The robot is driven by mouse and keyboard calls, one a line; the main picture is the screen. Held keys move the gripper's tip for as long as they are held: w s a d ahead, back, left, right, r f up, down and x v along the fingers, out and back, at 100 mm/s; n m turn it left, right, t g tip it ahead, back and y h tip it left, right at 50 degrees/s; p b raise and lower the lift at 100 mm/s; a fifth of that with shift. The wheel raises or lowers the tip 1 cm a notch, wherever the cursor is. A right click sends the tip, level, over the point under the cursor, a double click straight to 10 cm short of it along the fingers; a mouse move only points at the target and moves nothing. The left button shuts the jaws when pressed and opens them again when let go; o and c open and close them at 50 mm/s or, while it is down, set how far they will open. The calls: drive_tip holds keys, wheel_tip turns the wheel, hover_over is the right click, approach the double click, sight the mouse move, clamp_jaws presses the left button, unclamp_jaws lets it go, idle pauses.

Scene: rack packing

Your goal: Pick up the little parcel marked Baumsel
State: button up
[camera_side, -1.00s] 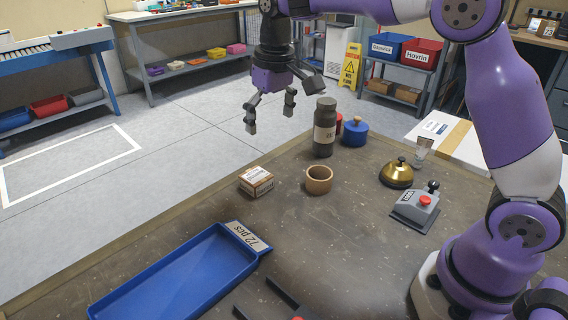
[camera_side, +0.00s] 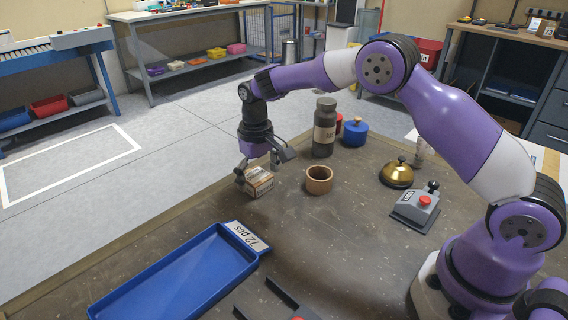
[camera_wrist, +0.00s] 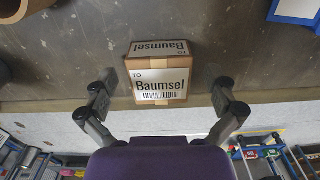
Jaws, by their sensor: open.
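The little parcel is a small brown carton with white labels reading "Baumsel" (camera_wrist: 157,85). In the side view the parcel (camera_side: 259,183) sits on the table near its far left edge. My gripper (camera_side: 258,175) is over the parcel, fingers pointing down, and partly covers it. In the wrist view my gripper (camera_wrist: 160,95) is open, with one finger on each side of the parcel. Gaps show between the fingers and the parcel, so it is not held.
A wooden ring (camera_side: 319,180) stands just right of the parcel. A dark bottle (camera_side: 324,128), a blue pot (camera_side: 355,132), a brass bell (camera_side: 397,174) and a button box (camera_side: 415,208) are farther right. A blue tray (camera_side: 178,278) lies in front.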

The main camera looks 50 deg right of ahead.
drive_tip(key=shift+f, duration=0.5)
drive_tip(key=c, duration=1.2)
